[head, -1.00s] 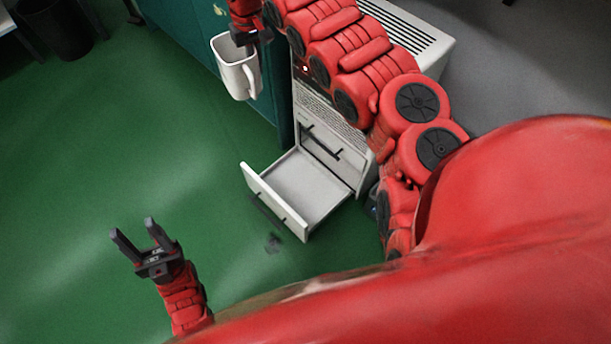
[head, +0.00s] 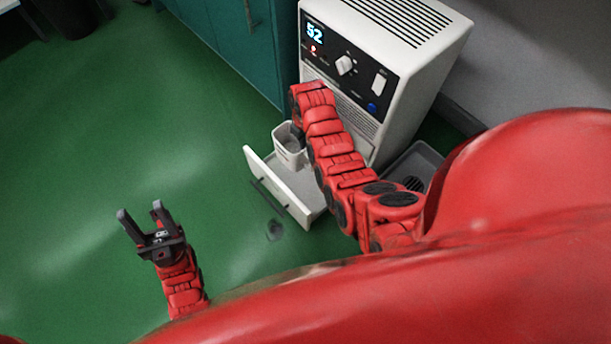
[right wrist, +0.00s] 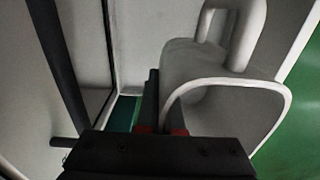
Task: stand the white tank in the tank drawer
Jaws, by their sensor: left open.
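The white tank (head: 289,150) is upright in the pulled-out tank drawer (head: 262,176) of the white appliance, towards the drawer's back left. In the right wrist view the tank (right wrist: 205,65) fills the right side, with its handle and open rim showing. My right gripper (right wrist: 150,105) is at the tank's rim, with a dark finger close along its wall. The grip itself is hidden, and in the head view my arm covers that gripper. My left gripper (head: 140,223) is open and empty above the green floor, left of the drawer.
The white appliance (head: 425,75) has a lit display, a knob and a blue button. A teal cabinet (head: 235,40) stands to its left. The left floor is clear.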

